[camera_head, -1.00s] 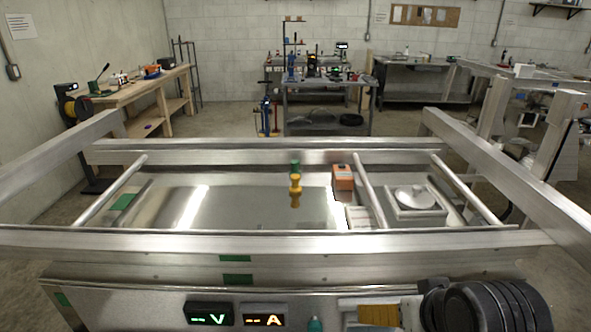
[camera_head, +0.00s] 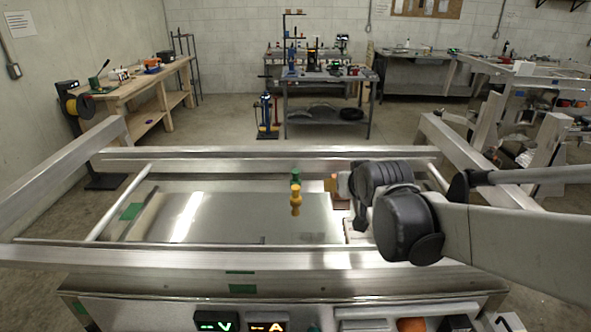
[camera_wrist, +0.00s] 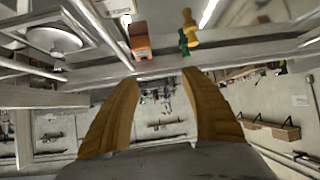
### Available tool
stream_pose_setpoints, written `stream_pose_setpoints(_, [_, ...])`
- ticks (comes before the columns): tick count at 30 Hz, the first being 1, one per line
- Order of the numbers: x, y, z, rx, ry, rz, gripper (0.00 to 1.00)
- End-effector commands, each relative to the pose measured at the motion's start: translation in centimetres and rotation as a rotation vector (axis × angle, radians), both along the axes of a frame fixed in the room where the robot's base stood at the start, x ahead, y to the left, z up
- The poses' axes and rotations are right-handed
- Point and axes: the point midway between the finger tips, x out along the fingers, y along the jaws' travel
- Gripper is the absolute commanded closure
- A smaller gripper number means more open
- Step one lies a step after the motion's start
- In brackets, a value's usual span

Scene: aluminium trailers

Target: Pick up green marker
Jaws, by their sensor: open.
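A small green piece (camera_head: 295,177), the likely green marker, stands on the metal trailer bed just behind a yellow peg-shaped piece (camera_head: 295,201). The yellow piece partly hides its lower part in the head view. In the wrist view, the green piece (camera_wrist: 184,42) shows below the yellow one (camera_wrist: 189,22), beyond and slightly right of my fingertips. My gripper (camera_wrist: 160,76) is open, its two tan fingers apart with nothing between them. In the head view my arm reaches in from the right, and the gripper end is right of the two pieces, apart from them.
An orange box (camera_wrist: 139,43) lies beyond the left fingertip, close to the green piece. A white round dish on a square base (camera_wrist: 55,40) is farther left. Metal rails (camera_head: 270,153) frame the bed.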

Motion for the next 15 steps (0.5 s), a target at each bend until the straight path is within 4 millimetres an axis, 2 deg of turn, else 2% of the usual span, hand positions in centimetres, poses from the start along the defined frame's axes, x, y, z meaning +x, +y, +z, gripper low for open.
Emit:
stream_pose_setpoints(1, [2.6, 1.0, -0.6, 0.003, -0.029, 0.011, 0.46])
stream_pose_setpoints(6, [9.8, 4.5, -3.1, 0.019, -0.133, 0.045, 0.46])
stream_pose_setpoints(10, [14.1, 7.1, -5.7, 0.031, -0.206, 0.07, 0.46])
stream_pose_setpoints(15, [17.2, 9.5, -8.6, 0.044, -0.271, 0.093, 0.46])
